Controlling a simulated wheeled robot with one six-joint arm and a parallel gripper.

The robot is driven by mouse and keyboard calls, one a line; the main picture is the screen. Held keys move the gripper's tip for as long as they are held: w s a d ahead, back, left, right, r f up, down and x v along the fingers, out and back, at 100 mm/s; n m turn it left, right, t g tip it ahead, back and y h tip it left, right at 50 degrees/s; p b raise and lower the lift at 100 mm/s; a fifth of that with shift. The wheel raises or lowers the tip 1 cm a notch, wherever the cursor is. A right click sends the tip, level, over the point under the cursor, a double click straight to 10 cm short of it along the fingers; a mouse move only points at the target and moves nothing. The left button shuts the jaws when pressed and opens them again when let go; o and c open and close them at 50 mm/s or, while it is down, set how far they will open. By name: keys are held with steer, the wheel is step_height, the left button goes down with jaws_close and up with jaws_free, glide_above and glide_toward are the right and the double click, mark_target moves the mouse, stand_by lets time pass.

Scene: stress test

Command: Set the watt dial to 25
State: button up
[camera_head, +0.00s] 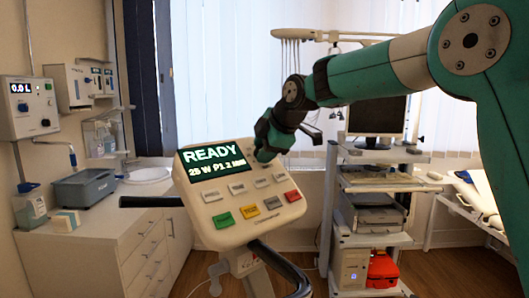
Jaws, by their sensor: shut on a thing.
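A cream control console (242,232) stands on a post in the middle of the view, tilted toward me. Its dark display (215,162) reads READY, and a smaller line below seems to show 25 W, then characters that are hard to read. My gripper (265,154) comes from the right and is shut at the upper right of the console face, beside the display. The watt dial is hidden by the fingers, so I cannot see its mark.
Several grey buttons and a green (223,220), a yellow (249,211) and a red button (292,196) lie below my gripper. A black handlebar (282,265) is under the console. A cart (350,238) stands behind right, a counter (95,240) at left.

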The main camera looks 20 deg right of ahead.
steer(key=shift+m, duration=1.6)
steer(key=o, duration=0.6)
steer(key=shift+o, duration=0.2)
steer(key=shift+r, duration=0.1)
steer(key=b+v, duration=0.3)
steer(key=v, duration=1.4)
steer(key=shift+s+r, duration=0.15)
steer(key=shift+r, duration=0.05)
steer(key=shift+a+f, duration=0.1)
steer(key=shift+a, duration=0.1)
